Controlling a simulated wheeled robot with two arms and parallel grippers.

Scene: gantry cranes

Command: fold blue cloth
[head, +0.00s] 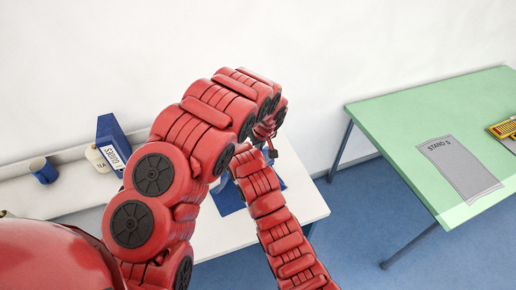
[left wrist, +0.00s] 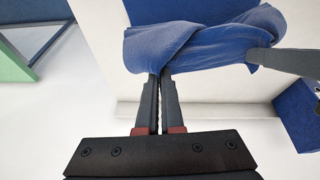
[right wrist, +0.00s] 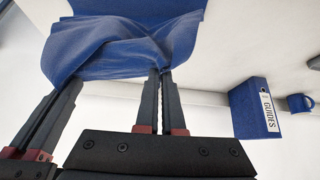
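The blue cloth (head: 229,200) lies on the white table, mostly hidden behind my arms in the head view. In the left wrist view, an edge of the cloth (left wrist: 205,45) is lifted and bunched, while more of it lies flat behind. My left gripper (left wrist: 157,78) has its fingers together on the lifted edge. My right gripper (right wrist: 160,75) has its fingers together on another part of the cloth (right wrist: 120,52), which sags between the two grippers. In the head view my left gripper (head: 270,143) is small and partly covered; the right fingertips are hidden.
The binder (right wrist: 252,108), lettered GUIDES, also shows in the right wrist view. A green table (head: 400,125) with a grey "STAND 5" sheet (head: 459,168) stands at right, across blue floor.

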